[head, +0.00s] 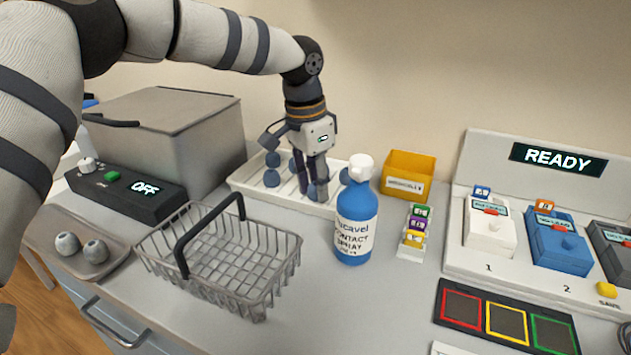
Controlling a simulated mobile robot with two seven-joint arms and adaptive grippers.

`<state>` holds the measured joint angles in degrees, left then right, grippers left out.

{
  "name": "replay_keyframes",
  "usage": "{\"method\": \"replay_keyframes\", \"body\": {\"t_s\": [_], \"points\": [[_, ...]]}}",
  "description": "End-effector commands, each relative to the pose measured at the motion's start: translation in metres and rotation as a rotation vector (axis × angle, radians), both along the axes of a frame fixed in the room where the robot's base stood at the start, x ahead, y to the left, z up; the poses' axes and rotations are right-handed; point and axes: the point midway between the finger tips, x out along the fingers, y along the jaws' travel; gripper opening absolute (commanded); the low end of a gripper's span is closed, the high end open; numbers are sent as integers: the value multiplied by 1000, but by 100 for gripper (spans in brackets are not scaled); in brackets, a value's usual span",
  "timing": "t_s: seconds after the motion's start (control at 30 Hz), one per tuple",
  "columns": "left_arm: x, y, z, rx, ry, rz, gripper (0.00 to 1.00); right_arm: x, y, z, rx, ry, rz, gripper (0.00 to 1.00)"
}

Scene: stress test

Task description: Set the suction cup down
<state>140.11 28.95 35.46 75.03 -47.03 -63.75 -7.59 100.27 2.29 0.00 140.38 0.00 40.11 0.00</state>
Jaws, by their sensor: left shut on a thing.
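My left gripper (311,196) reaches down into a white rack (240,186) at the back, behind the blue bottle. It is shut on a suction cup (313,191), a small blue round piece mostly hidden by the fingers. Similar blue cups stand in the rack to the left, one of them (271,178) near the front. Whether the held cup touches the rack floor, I cannot tell. My right gripper is not in view.
A blue spray bottle (356,215) stands upright before the rack's right end. A wire basket (220,262) with a raised dark handle is in front. A yellow box (407,175), a card holder (414,230) and the READY station (558,158) are right. A tray (50,225) with two grey knobs is left.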

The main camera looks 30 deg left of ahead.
Motion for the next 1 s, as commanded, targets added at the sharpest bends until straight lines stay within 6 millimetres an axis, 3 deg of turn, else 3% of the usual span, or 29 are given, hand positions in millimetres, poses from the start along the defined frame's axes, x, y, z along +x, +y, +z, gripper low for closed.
{"method": "replay_keyframes", "body": {"t_s": [0.03, 0.07, 0.13, 0.47, 0.8, 1.0], "points": [[0, 0, -1, 1, 1, 0, 13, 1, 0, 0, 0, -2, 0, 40], [0, 0, -1, 1, 1, 0, 34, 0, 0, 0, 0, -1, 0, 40], [0, 0, -1, 1, 1, 0, 47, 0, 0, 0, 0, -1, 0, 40], [0, 0, 3, -1, 0, 0, 47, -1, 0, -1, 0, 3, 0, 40], [-8, 5, 88, 1, -5, 2, 47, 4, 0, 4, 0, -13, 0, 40], [-12, 7, 117, 0, 1, 1, 47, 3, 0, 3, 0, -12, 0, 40]]}}
